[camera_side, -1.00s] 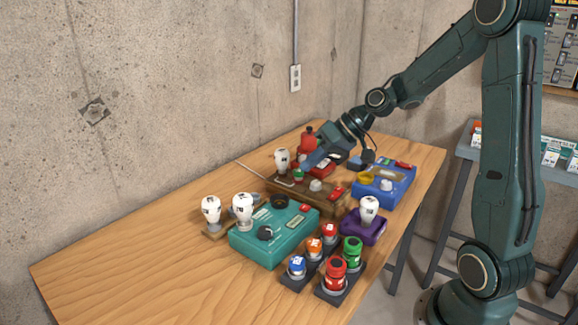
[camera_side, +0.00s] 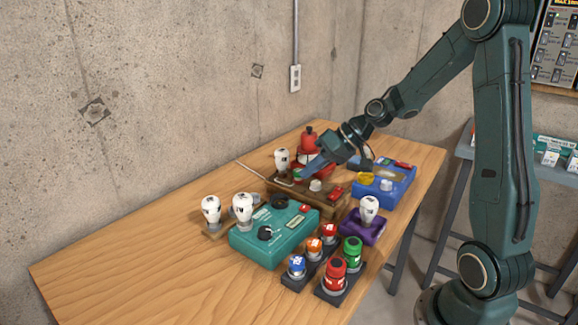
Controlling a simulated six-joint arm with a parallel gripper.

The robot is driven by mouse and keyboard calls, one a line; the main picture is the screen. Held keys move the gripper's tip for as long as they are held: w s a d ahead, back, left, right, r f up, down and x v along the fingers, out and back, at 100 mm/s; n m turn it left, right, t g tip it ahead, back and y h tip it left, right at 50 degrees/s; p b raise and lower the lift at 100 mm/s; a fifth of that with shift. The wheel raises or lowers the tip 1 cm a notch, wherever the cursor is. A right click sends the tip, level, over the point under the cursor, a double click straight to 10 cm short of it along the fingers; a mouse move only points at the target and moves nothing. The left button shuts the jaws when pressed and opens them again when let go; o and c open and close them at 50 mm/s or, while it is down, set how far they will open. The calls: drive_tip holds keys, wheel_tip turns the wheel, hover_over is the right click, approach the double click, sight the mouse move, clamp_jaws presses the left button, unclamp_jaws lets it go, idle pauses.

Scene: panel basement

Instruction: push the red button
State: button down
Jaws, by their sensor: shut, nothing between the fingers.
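My gripper (camera_side: 304,173) is shut and empty. Its fingertips are low over the left part of a brown wooden box, by a green button (camera_side: 297,174); contact cannot be told. Several red buttons show: a large one (camera_side: 335,271) on a dark base at the front, a smaller one (camera_side: 329,232) behind it, and flat red ones on the teal box (camera_side: 305,209), the brown box (camera_side: 336,192) and the blue box (camera_side: 403,164). A rounded red object (camera_side: 308,137) stands behind the gripper, its lower part partly hidden.
Green (camera_side: 352,250), blue (camera_side: 297,265) and orange (camera_side: 314,247) buttons are near the front. The table's left side (camera_side: 130,270) is clear.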

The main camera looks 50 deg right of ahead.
sight(309, 207)
drive_tip(key=shift+f, duration=3.45)
drive_tip(key=shift+f, duration=0.85)
idle(0.7)
drive_tip(key=shift+r, duration=0.85)
drive_tip(key=shift+r, duration=0.1)
drive_tip(key=shift+r, duration=2.45)
